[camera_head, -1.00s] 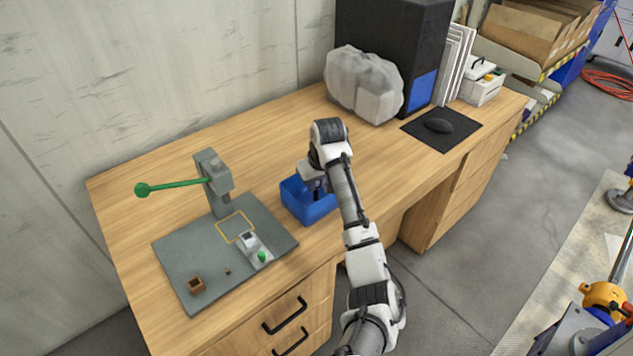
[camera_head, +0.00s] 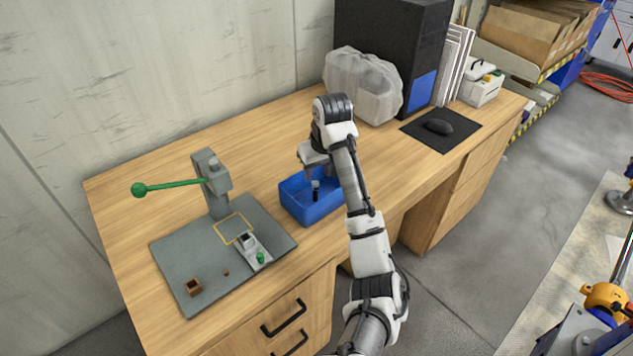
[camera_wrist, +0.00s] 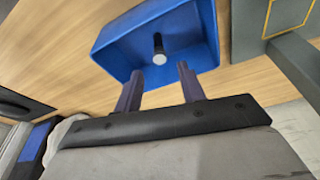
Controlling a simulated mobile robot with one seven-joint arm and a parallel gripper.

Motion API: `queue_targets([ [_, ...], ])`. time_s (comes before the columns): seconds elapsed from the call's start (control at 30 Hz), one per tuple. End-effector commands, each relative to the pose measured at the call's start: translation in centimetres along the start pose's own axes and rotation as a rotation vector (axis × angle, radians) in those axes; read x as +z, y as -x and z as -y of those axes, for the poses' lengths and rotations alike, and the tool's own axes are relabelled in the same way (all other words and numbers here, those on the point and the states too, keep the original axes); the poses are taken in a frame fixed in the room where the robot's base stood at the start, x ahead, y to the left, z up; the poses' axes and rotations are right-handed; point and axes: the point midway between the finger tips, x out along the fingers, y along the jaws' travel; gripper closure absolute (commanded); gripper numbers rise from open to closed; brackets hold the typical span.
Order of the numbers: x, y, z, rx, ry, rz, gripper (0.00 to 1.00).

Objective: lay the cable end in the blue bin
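The blue bin (camera_head: 327,209) stands on the desk right of the grey plate; its open inside shows in the wrist view (camera_wrist: 110,47). The cable end (camera_wrist: 159,50), a short dark cylinder with a pale tip, is inside the bin; it also shows in the head view (camera_head: 316,189). Whether it lies flat or stands tilted I cannot tell. My gripper (camera_wrist: 158,73) is open, its two dark fingers apart with nothing between them. In the head view my gripper (camera_head: 318,166) is over the bin, apart from the cable end.
A grey plate (camera_head: 185,268) with a green-levered press (camera_head: 213,183), a small light fixture (camera_head: 250,246) and a brown block (camera_head: 193,287) is at left. A wrapped bundle (camera_head: 362,85), black computer tower (camera_head: 385,40) and mouse pad (camera_head: 415,130) are behind and right. Desk around the bin is clear.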

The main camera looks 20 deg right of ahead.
Motion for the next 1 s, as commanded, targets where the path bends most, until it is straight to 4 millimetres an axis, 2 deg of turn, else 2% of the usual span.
queue_targets([
  [0.03,-0.1,1.4,-0.2,0.005,0.000,-0.001,0.60],
  [0.13,-0.1,3.3,-0.2,0.005,0.000,0.000,0.60],
  [0.3,0.0,5.1,-0.1,0.003,0.000,0.001,0.60],
  [0.6,0.0,5.4,0.0,0.000,0.000,0.001,0.60],
  [0.7,-0.9,5.3,1.0,0.001,0.018,-0.026,0.60],
  [0.77,-2.6,5.2,2.9,0.001,0.050,-0.077,0.60],
  [0.87,-6.9,5.5,8.7,-0.004,0.140,-0.232,0.60],
  [0.97,-11.7,7.0,17.2,-0.032,0.252,-0.456,0.60],
  [1.0,-13.3,8.1,20.9,-0.050,0.294,-0.554,0.60],
])
